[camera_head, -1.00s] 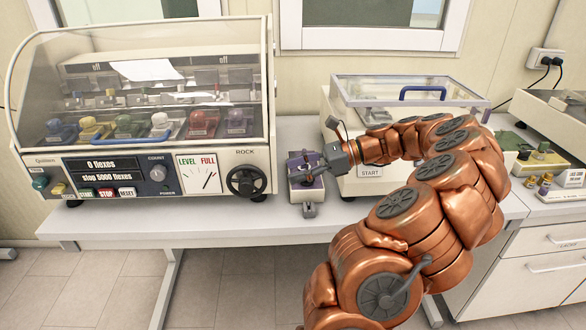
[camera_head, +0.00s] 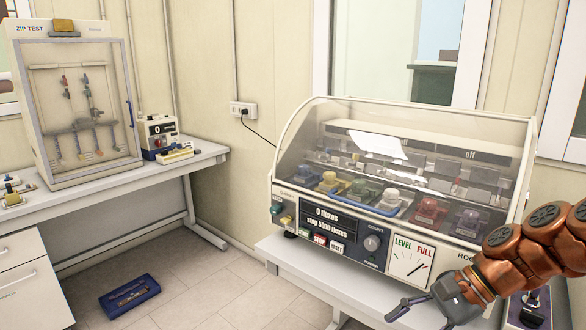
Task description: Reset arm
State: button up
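My copper arm (camera_head: 520,245) reaches in from the right edge. My gripper (camera_head: 418,314) hangs in front of the lower right of the flex testing machine (camera_head: 345,225), by its gauge. Its dark fingers are spread apart, with nothing visible between them. The arm hides the machine's lower right corner and its hand wheel. A small device with a purple top (camera_head: 527,310) stands under and right of the arm, partly cut off by the frame.
The machine stands on a white table (camera_head: 285,255) with its clear cover down. A zip test cabinet (camera_head: 75,110) and a small counter device (camera_head: 160,133) stand on the left bench. A blue tray (camera_head: 130,295) lies on the floor, with free floor around it.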

jog(key=s+a+f+n+g+h, duration=0.2)
jog(key=s+a+f+n+h, duration=0.2)
jog(key=s+a+n, duration=0.4)
jog(key=s+d+f+n+h, duration=0.1)
jog(key=s+d+n+h, duration=0.1)
jog(key=s, duration=0.3)
jog(key=s+d+f+n+h, duration=0.2)
jog(key=s+d+h, duration=0.1)
jog(key=s, duration=0.2)
jog(key=shift+s+d+f+n, duration=0.2)
jog(key=shift+s+f+n, duration=0.05)
jog(key=shift+s+n, duration=0.05)
dwell(0.4)
